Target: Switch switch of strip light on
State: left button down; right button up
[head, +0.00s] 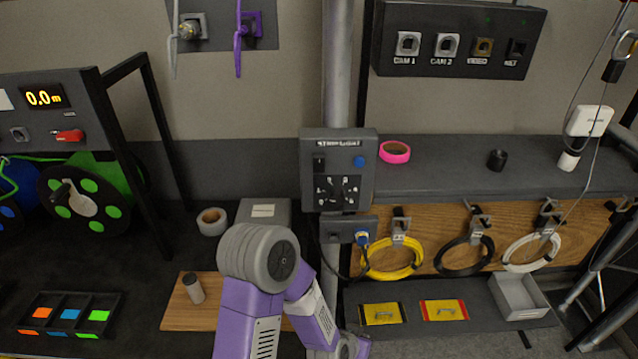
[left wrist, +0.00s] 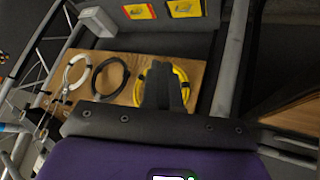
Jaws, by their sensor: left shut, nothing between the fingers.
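The strip light box (head: 364,186) is a dark grey panel on the vertical pole in the head view. A black rocker switch (head: 319,163) sits at its upper left, a blue round part (head: 360,161) at its upper right, and a dial-like marking below. The rocker's position is too small to tell. My right gripper is not in view.
Below the box is a small socket unit (head: 336,232) with a blue plug (head: 362,238) and a black cable. Yellow (head: 392,275), black (head: 465,268) and white (head: 531,266) coils hang at right. A pink tape roll (head: 395,144) lies on the shelf beside the box.

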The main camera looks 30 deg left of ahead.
pick_arm(q)
jog(key=w+a+r+t+y+b, duration=0.2)
jog(key=w+r+t, duration=0.15)
jog(key=r, duration=0.65)
jog(key=w+a+r+t+y+b, duration=0.25)
jog(key=r+t, duration=0.25)
jog(key=r, duration=0.5)
jog(key=s+a+r+n+t+y+b, duration=0.1)
jog(key=s+a+r+n+y+b, duration=0.1)
jog(key=s+r+y, duration=0.3)
jog(key=s+a+r+n+t+y+b, duration=0.1)
jog(key=s+a+r+n+t+y, duration=0.1)
jog(key=r, duration=0.9)
jog(key=s+a+n+y, duration=0.1)
jog(key=s+a+y, duration=0.1)
jog(key=y, duration=0.1)
jog(key=shift+s+r+b, duration=0.35)
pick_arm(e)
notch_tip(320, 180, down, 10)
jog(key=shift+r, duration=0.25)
pick_arm(q)
jog(key=shift+t, duration=0.25)
jog(key=p, duration=1.4)
send_near(319, 159)
jog(key=shift+h, duration=0.25)
jog(key=shift+p+x, duration=0.55)
jog(key=shift+x, duration=2.85)
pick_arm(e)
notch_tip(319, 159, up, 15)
